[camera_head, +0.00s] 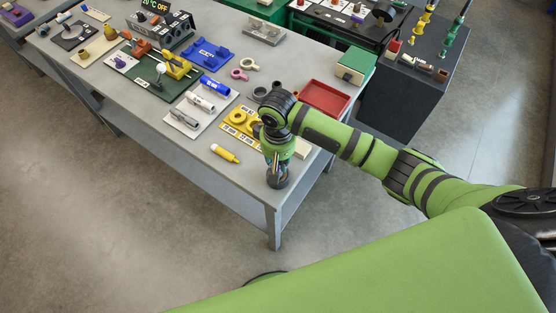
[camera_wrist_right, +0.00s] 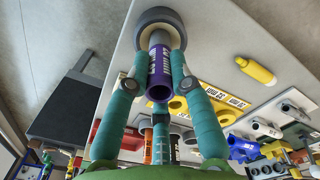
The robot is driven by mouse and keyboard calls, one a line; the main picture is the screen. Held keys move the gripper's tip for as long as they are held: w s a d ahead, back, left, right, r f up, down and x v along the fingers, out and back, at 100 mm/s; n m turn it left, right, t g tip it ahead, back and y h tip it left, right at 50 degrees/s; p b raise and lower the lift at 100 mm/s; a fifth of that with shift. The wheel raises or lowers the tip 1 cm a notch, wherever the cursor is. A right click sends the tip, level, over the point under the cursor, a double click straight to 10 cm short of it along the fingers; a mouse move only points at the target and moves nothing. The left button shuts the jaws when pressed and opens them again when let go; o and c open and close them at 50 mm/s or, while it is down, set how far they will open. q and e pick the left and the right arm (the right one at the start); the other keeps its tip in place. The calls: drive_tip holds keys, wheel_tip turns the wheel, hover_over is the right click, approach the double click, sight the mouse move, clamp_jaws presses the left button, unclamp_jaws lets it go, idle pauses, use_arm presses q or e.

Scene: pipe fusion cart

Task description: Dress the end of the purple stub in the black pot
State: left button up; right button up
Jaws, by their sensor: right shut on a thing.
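In the head view my right gripper (camera_head: 277,160) points down at the table's front right corner. The black pot (camera_head: 278,183) stands on the table directly below it and also shows in the wrist view (camera_wrist_right: 176,14). The stub's grey far end points into the pot's round opening; how deep it sits, or whether it touches, I cannot tell. In the head view the gripper mostly hides the stub. My left gripper is not in view.
The grey table's front edge (camera_head: 232,195) is close to the pot. A yellow marker (camera_head: 225,153) lies to the left. A yellow panel with rings (camera_head: 232,130), a red tray (camera_head: 322,97) and a white board with pipes (camera_head: 188,127) lie beyond.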

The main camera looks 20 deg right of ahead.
drive_tip(key=n, duration=0.6)
drive_tip(key=shift+f, duration=0.1)
drive_tip(key=m, duration=0.3)
drive_tip(key=shift+s, duration=0.1)
drive_tip(key=m, duration=0.3)
drive_tip(key=n, duration=0.2)
drive_tip(key=shift+n, duration=0.4)
drive_tip(key=n, duration=0.3)
drive_tip(key=shift+m, duration=1.2)
drive_tip(key=m, duration=0.4)
